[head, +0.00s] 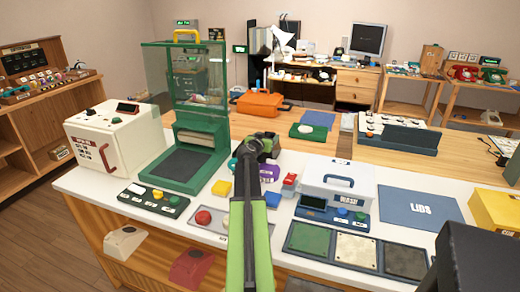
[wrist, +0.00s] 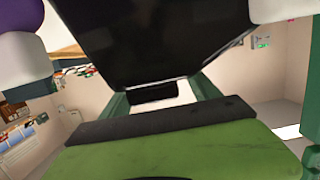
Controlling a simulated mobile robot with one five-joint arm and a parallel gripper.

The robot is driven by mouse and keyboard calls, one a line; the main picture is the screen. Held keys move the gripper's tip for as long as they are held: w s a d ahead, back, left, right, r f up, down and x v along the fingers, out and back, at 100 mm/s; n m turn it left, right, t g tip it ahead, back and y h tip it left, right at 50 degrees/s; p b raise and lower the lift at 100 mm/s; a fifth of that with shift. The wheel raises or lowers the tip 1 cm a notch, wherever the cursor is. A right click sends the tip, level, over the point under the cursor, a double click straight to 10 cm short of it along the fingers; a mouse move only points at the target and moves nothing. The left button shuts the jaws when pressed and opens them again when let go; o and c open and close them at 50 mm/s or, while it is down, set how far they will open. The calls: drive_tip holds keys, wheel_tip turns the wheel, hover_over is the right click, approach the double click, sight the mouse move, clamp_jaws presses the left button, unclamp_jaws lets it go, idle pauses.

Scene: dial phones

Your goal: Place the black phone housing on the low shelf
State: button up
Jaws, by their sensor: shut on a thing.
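My gripper (head: 254,150) is at the end of the green arm, above the middle of the white counter. It is shut on the black phone housing (wrist: 165,40), a large dark shape across the upper middle of the wrist view. In the head view the housing is mostly hidden by the arm and gripper. The low shelf (head: 152,270) is a wooden board under the counter's front at lower left. A white phone housing (head: 124,241) and a red phone housing (head: 192,267) sit on it.
A green press frame (head: 191,180) stands left of my gripper, with a white machine (head: 115,143) beyond it. A white case (head: 338,182), a control box (head: 332,210) and a tray of flat plates (head: 357,248) are to the right. Wooden floor (head: 45,240) is clear at left.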

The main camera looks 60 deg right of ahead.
clamp_jaws()
